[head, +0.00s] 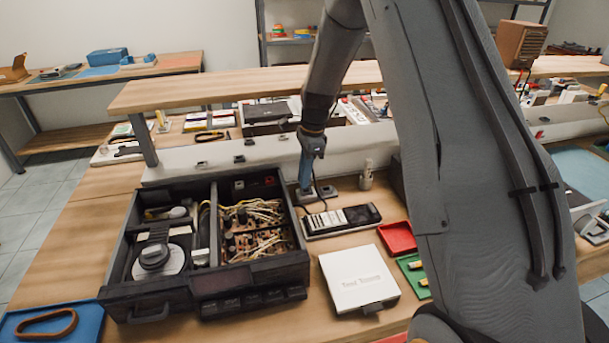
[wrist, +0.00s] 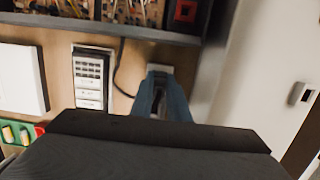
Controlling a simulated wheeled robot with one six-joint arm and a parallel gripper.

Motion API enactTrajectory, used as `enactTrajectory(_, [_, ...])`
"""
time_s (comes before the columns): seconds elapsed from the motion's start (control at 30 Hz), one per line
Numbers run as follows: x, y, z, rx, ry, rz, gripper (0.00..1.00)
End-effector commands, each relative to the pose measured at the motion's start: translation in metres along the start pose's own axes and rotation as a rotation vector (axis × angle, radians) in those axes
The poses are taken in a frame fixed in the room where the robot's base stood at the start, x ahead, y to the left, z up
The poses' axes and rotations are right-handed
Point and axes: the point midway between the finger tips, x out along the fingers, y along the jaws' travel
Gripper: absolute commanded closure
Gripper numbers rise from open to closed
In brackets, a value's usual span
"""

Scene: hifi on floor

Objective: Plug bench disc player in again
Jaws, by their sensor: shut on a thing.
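The disc player (head: 205,295) is a dark, open-topped case on the bench, with a disc mechanism on its left and wired circuit boards on its right. Its edge also shows at the top of the wrist view (wrist: 150,32). My gripper (head: 305,185) points down behind the player's right corner. In the wrist view its blue fingers (wrist: 161,92) are closed on a small dark thing, probably the plug, mostly hidden between them. A dark cord (wrist: 117,72) runs to the fingers. A pale block (wrist: 160,69) lies just beyond the fingertips; whether they touch cannot be told.
A black unit with pale keys (head: 340,220) lies right of the player. A white box (head: 360,280), red tray (head: 397,238) and green tray (head: 413,276) are further right. A pale raised ledge (head: 230,158) runs behind, below a wooden shelf (head: 220,90).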

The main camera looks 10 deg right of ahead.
Motion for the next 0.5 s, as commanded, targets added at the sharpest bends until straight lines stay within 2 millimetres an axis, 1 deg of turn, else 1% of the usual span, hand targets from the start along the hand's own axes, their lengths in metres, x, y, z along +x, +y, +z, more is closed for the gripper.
enactTrajectory(0.5, [0.0058,0.0000,-0.0009,0.000,0.000,0.000,1.00])
